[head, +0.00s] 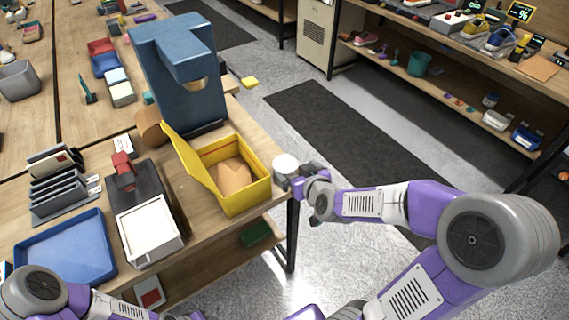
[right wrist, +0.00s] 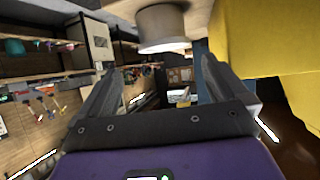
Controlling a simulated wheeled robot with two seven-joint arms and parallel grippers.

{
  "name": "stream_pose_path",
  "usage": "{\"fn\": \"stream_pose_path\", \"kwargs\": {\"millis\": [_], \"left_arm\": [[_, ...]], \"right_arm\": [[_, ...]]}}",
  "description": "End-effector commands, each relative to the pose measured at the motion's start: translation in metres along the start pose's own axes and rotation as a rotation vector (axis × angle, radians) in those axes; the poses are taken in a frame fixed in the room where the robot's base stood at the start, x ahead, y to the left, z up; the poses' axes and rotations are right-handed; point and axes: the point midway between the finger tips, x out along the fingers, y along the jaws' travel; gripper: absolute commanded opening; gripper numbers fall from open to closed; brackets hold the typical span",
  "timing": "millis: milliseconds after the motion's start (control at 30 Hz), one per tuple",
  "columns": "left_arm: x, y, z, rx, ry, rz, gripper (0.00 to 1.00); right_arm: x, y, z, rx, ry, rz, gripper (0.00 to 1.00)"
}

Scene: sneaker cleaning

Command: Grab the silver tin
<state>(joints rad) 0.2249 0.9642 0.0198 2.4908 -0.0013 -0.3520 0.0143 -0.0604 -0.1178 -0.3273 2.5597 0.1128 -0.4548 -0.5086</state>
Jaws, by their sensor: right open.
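The silver tin (head: 286,165) is a short pale cylinder at the table's right edge, just right of the yellow box. In the right wrist view the tin (right wrist: 163,27) shows at the top centre, beyond and above the gap between the fingers; that view looks upside down. My right gripper (head: 303,178) is beside the tin on its right, partly covering it in the head view. In the right wrist view the gripper (right wrist: 162,68) is open with nothing between its fingers. Only links of my left arm show at lower left; its gripper is out of view.
The open yellow box (head: 246,197) holds an orange-brown item, close left of the tin. A tall blue machine (head: 185,85) stands behind it. A black-and-white device (head: 150,232) and a blue tray (head: 65,252) are farther left. The floor right of the table is clear.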

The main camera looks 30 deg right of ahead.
Motion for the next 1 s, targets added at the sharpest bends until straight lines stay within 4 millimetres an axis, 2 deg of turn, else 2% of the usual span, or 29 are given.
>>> {"fn": "stream_pose_path", "kwargs": {"millis": [33, 100, 300, 567, 800, 1000], "left_arm": [[-0.010, 0.004, 0.001, 0.000, 0.000, 0.000, 0.43], [-0.016, 0.006, 0.001, 0.000, 0.000, 0.000, 0.43], [0.001, 0.000, 0.000, 0.000, 0.000, 0.000, 0.43], [0.007, -0.003, 0.000, 0.000, 0.000, 0.000, 0.43], [0.021, -0.008, -0.001, 0.000, 0.000, 0.000, 0.43], [0.023, -0.008, -0.001, 0.000, 0.000, 0.000, 0.43]], "right_arm": [[0.002, -0.002, -0.002, -0.004, -0.006, -0.005, 1.00], [0.006, -0.004, -0.002, -0.004, -0.003, -0.012, 1.00], [0.041, -0.003, 0.003, -0.002, 0.002, -0.010, 1.00], [0.059, -0.004, 0.002, -0.002, 0.002, -0.010, 1.00], [0.095, -0.006, 0.003, -0.001, 0.001, -0.010, 1.00], [0.104, -0.006, 0.002, 0.001, 0.002, -0.011, 1.00]]}}
